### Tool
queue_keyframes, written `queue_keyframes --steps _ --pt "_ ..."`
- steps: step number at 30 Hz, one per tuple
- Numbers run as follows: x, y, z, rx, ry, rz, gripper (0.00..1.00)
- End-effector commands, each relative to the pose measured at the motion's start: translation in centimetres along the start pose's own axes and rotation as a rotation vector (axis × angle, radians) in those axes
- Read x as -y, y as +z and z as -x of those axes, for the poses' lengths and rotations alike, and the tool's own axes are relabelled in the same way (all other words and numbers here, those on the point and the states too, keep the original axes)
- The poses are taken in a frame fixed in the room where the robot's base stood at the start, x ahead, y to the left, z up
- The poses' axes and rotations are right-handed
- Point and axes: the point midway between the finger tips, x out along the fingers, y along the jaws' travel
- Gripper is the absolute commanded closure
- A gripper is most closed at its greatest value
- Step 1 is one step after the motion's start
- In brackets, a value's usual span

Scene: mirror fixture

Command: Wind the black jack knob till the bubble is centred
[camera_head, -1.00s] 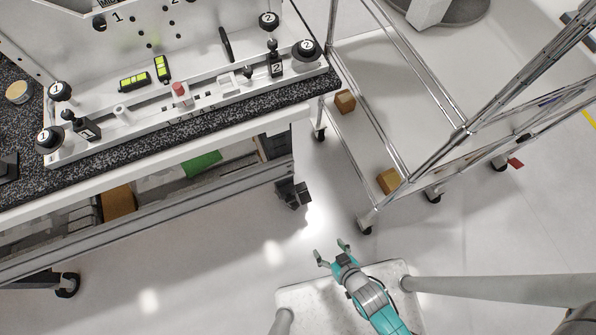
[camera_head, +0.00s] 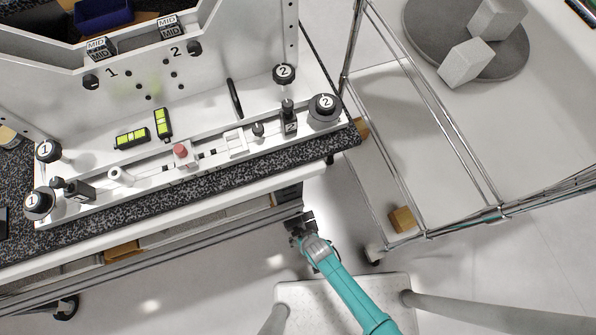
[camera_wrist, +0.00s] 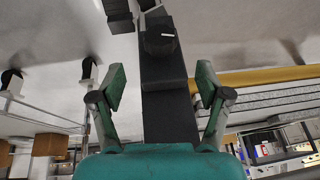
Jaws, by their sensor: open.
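The mirror fixture (camera_head: 215,85) stands on the bench. Black round knobs marked 1 (camera_head: 38,203) and 2 (camera_head: 323,107) sit at its lower left and right ends. Smaller black knobs, also marked 1 (camera_head: 47,151) and 2 (camera_head: 285,74), stand just above them. Two yellow-green bubble levels, one lying sideways (camera_head: 131,138) and one upright (camera_head: 163,123), sit between; their bubbles are too small to read. My gripper (camera_wrist: 160,85) is open and empty in the wrist view, its fingers apart with a dark bar beyond them. In the head view my arm's end is below the bench front, away from every knob.
A red button (camera_head: 181,150) and white blocks line the fixture's ledge. A wire-sided metal cart (camera_head: 425,150) stands right of the bench, with a brown block (camera_head: 402,219) on it. A round grey plate (camera_head: 465,40) carries grey blocks.

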Motion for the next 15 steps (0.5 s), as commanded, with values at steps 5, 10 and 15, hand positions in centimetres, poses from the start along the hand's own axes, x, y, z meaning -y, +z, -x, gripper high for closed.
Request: queue_keyframes --steps 5,10,15 --pt "0.0 -0.1 -2.5 0.000 0.000 0.000 0.24" --pt "0.0 -0.1 -4.5 0.000 0.000 0.000 0.24" --pt "0.0 -0.1 -6.3 -0.001 0.000 0.000 0.24"
